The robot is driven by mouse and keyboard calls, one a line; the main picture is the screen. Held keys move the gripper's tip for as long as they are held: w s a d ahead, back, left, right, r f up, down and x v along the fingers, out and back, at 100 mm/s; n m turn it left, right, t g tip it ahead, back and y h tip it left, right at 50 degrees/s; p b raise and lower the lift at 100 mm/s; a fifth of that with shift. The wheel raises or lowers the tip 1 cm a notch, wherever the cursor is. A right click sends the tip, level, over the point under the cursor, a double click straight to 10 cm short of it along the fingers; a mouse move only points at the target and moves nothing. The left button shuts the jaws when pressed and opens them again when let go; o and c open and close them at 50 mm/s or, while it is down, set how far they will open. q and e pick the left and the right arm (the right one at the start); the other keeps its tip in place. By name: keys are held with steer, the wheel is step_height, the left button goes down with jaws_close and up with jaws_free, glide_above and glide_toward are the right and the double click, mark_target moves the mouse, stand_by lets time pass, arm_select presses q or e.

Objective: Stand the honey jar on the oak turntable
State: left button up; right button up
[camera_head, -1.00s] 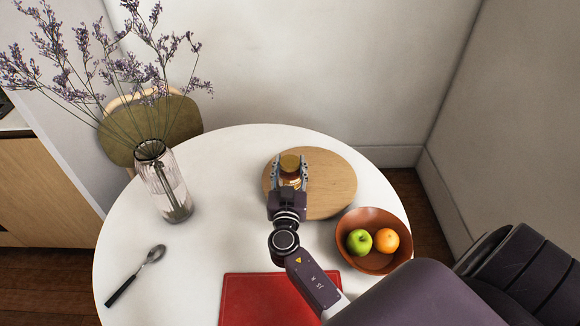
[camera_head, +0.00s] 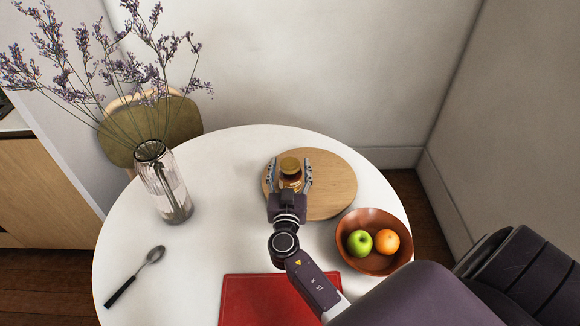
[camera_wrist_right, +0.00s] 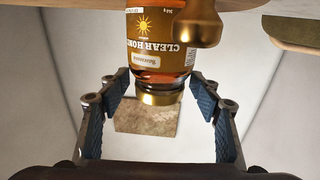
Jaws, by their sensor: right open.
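The honey jar (camera_head: 290,166), amber with a gold lid, stands upright on the left part of the round oak turntable (camera_head: 333,187). In the right wrist view the jar (camera_wrist_right: 158,58) appears upside down, with its "Clear Honey" label facing the camera. My right gripper (camera_head: 290,174) is open, with one finger on each side of the jar. In the wrist view its fingers (camera_wrist_right: 160,98) are spread wide, with gaps between them and the jar. The jar's base is hidden in the head view by the gripper. My left gripper is not in view.
A brown bowl (camera_head: 348,221) with a green apple (camera_head: 359,243) and an orange (camera_head: 385,242) sits right of my arm. A red board (camera_head: 250,300) lies in front. A flower vase (camera_head: 165,185) and spoon (camera_head: 135,275) are at left. The white table's left middle is clear.

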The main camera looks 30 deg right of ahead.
steer(key=b+v, duration=0.4)
steer(key=v, duration=0.8)
steer(key=shift+s, duration=0.1)
